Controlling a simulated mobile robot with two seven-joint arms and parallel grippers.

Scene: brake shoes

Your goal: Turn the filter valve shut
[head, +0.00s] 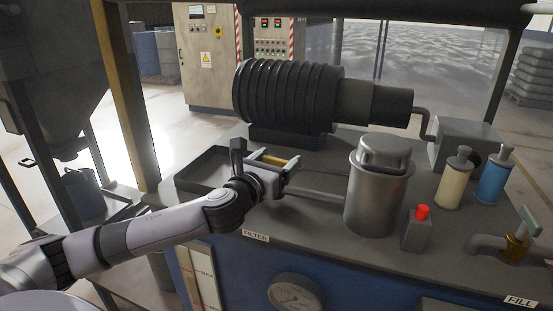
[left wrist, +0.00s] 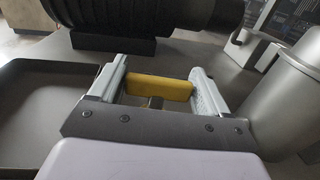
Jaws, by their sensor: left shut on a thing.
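The filter valve's yellow handle (left wrist: 158,89) sits between the two fingers of my left gripper (left wrist: 155,85) in the left wrist view, lying crosswise from finger to finger. Below it a small brass-coloured stem shows partly, and the gripper body hides the rest of the valve. In the head view my left gripper (head: 278,163) reaches in from the left and is shut on the handle (head: 268,158), above the bench top behind the FILTER label (head: 256,236). My right gripper is in neither view.
A grey filter canister (head: 377,195) stands right of the valve, with a pipe (head: 318,194) towards it. A shallow dark tray (head: 190,180) lies to the left. A ribbed motor (head: 290,95) stands behind. A red button box (head: 417,232), two bottles (head: 489,180) and a FILL valve (head: 517,245) are farther right.

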